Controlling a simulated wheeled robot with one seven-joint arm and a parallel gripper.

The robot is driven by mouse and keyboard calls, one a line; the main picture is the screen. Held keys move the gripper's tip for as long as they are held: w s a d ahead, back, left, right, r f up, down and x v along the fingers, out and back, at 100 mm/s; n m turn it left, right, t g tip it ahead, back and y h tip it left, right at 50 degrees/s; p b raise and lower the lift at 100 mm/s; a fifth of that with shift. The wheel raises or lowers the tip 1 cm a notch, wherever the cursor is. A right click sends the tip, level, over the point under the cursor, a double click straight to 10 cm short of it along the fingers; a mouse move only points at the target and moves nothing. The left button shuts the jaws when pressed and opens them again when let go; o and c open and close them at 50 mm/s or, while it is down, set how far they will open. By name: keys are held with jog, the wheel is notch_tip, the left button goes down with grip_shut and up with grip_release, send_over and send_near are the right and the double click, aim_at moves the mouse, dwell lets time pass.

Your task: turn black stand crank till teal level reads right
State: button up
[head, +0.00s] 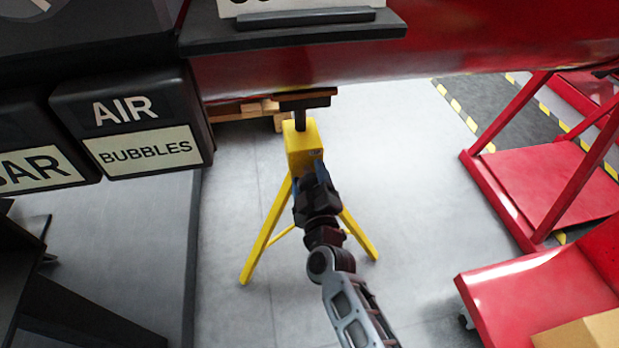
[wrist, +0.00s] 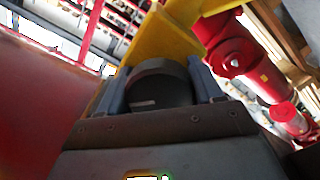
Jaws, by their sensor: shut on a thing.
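A yellow tripod stand (head: 302,148) stands on the pale floor in the head view, its black post and top plate (head: 305,99) under a red beam. My gripper (head: 314,176) is at the front of its yellow box and hides the crank there. In the wrist view my gripper (wrist: 162,82) has one grey-blue finger on each side of a dark rounded part (wrist: 160,90), which looks like the black crank, and is shut on it. Yellow stand metal (wrist: 170,35) lies just beyond. I cannot make out a teal level in either view.
The red beam (head: 430,40) crosses overhead. Dark sign boxes, one reading AIR BUBBLES (head: 135,125), hang at left. Red carts (head: 545,185) stand at right. Floor around the tripod is clear. Red pipework (wrist: 240,60) shows in the wrist view.

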jog(key=shift+m, duration=0.4)
